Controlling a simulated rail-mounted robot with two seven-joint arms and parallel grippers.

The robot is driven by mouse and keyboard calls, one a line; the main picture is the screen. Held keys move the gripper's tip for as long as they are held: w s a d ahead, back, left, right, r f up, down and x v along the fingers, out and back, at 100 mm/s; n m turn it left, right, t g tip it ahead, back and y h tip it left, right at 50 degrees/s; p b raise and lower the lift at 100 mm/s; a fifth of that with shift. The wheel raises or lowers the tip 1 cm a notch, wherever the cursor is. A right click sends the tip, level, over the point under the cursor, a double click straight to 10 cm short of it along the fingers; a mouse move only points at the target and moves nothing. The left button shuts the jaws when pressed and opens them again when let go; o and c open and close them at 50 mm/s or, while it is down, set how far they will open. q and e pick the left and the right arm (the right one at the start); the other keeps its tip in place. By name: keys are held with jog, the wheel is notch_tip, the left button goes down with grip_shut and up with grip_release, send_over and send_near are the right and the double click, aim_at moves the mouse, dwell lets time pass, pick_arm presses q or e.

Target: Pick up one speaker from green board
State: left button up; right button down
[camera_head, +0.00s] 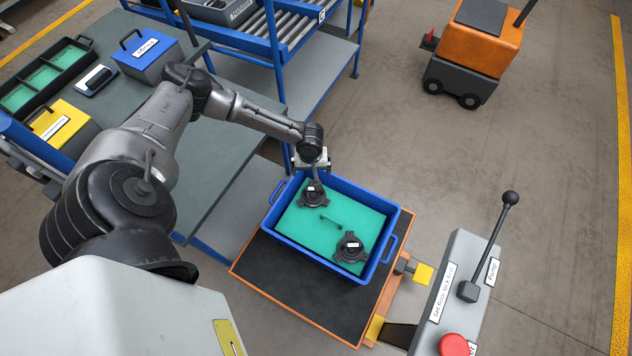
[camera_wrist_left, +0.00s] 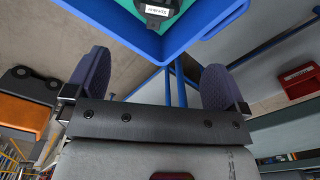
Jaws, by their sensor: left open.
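A blue crate (camera_head: 385,215) holds a green board (camera_head: 295,222) with two black round speakers on it. One speaker (camera_head: 313,197) lies near the back left corner, the other (camera_head: 350,248) near the front right corner. My left gripper (camera_head: 312,165) is by the crate's back left rim, close to the back speaker and partly overlapping its view. In the left wrist view the two fingers (camera_wrist_left: 155,78) stand wide apart with nothing between them. A labelled speaker (camera_wrist_left: 156,8) shows at the top edge there, beyond the blue rim. My right gripper is out of view.
The crate stands on a black platform (camera_head: 280,272) with an orange edge. A grey lever console (camera_head: 460,285) with a red button is at the right. A grey table (camera_head: 120,80) holds blue and yellow boxes. Open floor lies beyond.

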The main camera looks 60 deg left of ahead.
aim_at(313, 189)
pick_arm(q)
notch_tip(313, 189, down, 9)
jog(key=b, duration=0.2)
jog(key=shift+f+b, duration=0.15)
jog(key=shift+b, duration=0.15)
jog(key=f, duration=0.1)
jog(key=f+b, duration=0.1)
jog(key=f, duration=0.2)
jog(key=shift+w+d+f+b, duration=0.1)
jog(key=shift+w+d+b, duration=0.1)
jog(key=shift+d+b, duration=0.15)
jog(key=shift+a+f, duration=0.1)
jog(key=shift+f, duration=0.45)
jog(key=c, duration=1.2)
